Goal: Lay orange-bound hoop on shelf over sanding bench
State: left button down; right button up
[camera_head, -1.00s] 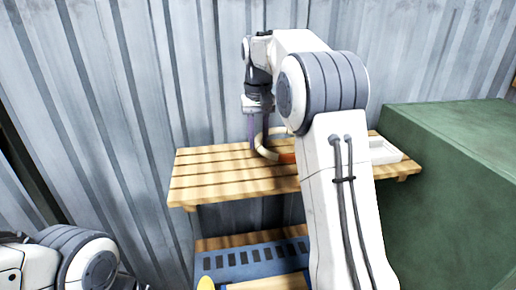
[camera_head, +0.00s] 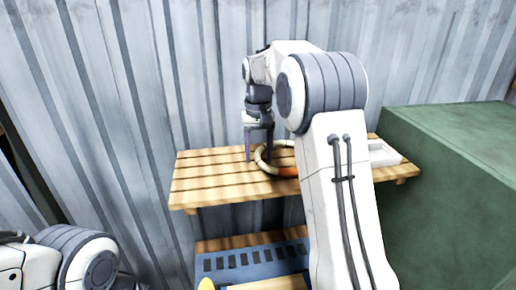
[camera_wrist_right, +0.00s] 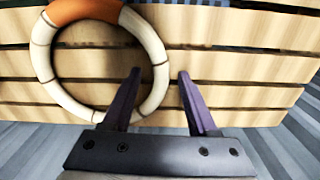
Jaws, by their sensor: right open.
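The orange-bound hoop (camera_head: 263,163) is a cream ring with an orange section, lying flat on the slatted wooden shelf (camera_head: 210,181). My right arm hides part of it in the head view. In the right wrist view the hoop (camera_wrist_right: 43,65) lies on the slats, with its orange binding at the top. My right gripper (camera_head: 259,158) is open, its fingers pointing down at the hoop's left side. In the wrist view the right gripper's fingers (camera_wrist_right: 160,75) stand apart, with the hoop's rim near the left finger. My left gripper is out of view; only part of my left arm shows.
A white tray (camera_head: 385,154) sits at the shelf's right end. A large green box (camera_head: 460,190) stands to the right. Below the shelf is a blue slotted bench piece (camera_head: 245,262). A corrugated metal wall (camera_head: 120,100) rises behind. The shelf's left part is clear.

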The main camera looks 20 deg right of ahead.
notch_tip(320, 180, up, 12)
jog(key=s+a+f+n, duration=0.2)
jog(key=s+a+n, duration=0.1)
jog(key=a, duration=0.7)
jog(key=s+a+f+n, duration=0.3)
jog(key=s+a+f, duration=0.2)
jog(key=s+a, duration=0.3)
jog(key=s+a+f+n, duration=0.2)
jog(key=s+a+f, duration=0.3)
jog(key=s, duration=0.5)
jog(key=s+f+n+y, duration=0.1)
jog(key=s+f+n, duration=0.2)
jog(key=s+f, duration=0.4)
jog(key=s, duration=0.4)
jog(key=shift+s, duration=0.1)
